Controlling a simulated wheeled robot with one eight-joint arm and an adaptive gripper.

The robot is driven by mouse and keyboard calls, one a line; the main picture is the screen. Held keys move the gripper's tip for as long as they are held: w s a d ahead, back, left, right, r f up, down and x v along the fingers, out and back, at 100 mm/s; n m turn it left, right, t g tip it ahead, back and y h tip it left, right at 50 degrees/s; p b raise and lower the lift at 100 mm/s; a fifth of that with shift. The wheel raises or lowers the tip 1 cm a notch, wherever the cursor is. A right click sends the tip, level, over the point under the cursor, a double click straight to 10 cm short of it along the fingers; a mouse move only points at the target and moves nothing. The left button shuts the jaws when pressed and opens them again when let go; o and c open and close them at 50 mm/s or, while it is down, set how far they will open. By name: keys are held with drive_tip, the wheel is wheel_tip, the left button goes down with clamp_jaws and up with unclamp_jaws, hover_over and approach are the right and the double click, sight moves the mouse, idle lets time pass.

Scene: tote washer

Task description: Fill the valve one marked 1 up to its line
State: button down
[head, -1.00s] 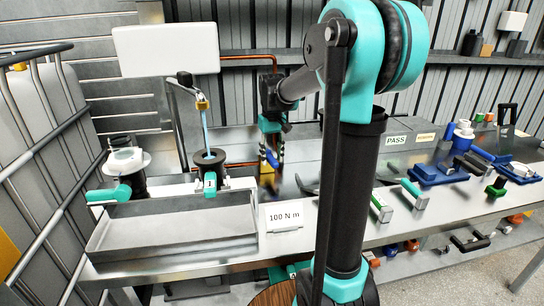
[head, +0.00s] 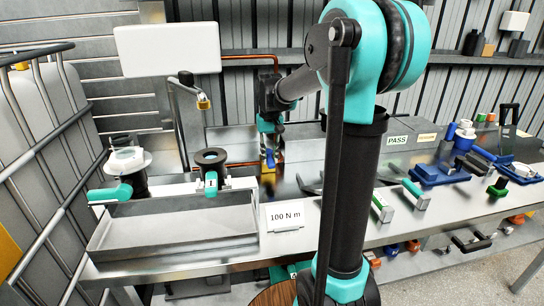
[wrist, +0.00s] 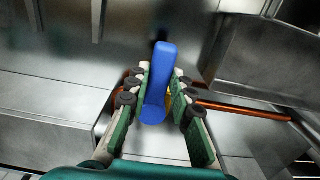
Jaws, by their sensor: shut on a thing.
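The valve marked 1 (head: 210,182) stands on the bench behind the grey tray, with a round black open top and a teal part bearing the 1. I cannot make out its line or the level inside. A spout with a brass end (head: 203,104) hangs above it, and no stream shows below it. My gripper (head: 268,155) is right of the valve, at the back of the bench. In the wrist view its fingers (wrist: 158,95) are closed on both sides of a blue lever handle (wrist: 158,75), by a copper pipe.
A grey tray (head: 97,240) lies in front of the valve. Another valve with a teal handle (head: 110,194) stands to the left. A 100 N m sign (head: 285,216) is at the front edge. Clamps and other tools (head: 440,173) lie to the right. A metal cage stands at far left.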

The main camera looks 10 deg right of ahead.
sight(270, 159)
drive_tip(key=c, duration=1.3)
unclamp_jaws()
wheel_tip(270, 159, up, 12)
